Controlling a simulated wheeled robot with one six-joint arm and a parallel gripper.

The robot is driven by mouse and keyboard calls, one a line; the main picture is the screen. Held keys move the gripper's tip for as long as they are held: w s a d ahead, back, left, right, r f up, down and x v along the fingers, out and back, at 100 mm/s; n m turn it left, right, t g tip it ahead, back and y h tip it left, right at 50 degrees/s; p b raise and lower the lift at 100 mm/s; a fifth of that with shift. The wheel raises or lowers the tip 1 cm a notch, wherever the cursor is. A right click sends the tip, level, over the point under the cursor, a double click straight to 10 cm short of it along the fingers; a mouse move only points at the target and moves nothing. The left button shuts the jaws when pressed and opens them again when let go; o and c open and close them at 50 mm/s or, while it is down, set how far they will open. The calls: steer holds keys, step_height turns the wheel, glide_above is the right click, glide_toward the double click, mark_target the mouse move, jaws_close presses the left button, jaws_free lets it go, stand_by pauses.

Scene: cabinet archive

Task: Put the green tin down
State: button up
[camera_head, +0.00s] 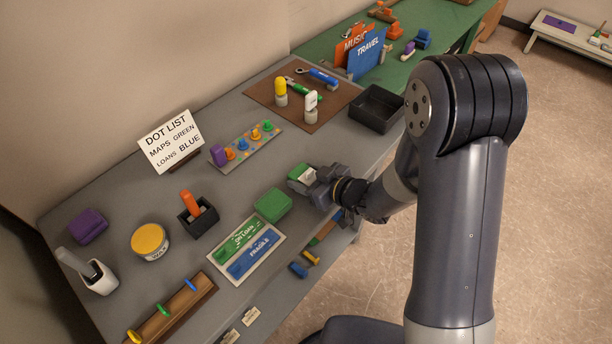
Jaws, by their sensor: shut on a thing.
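My gripper (316,181) is shut on a small green thing with a pale face (301,175), which looks like the green tin. The jaws hide part of it. It is over the grey table (340,150), near the front edge; I cannot tell whether it touches the top. A green box (273,205) lies on the table just left of and nearer than my gripper, apart from the held thing.
A tray with green and blue labelled pieces (249,247) lies nearer and left. A board of coloured knobs (246,147) is behind left. A dark open bin (377,108) and a brown mat (262,92) are farther back. Bare tabletop lies behind my gripper.

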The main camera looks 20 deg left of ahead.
steer(key=o, duration=1)
steer(key=shift+o, duration=0.2)
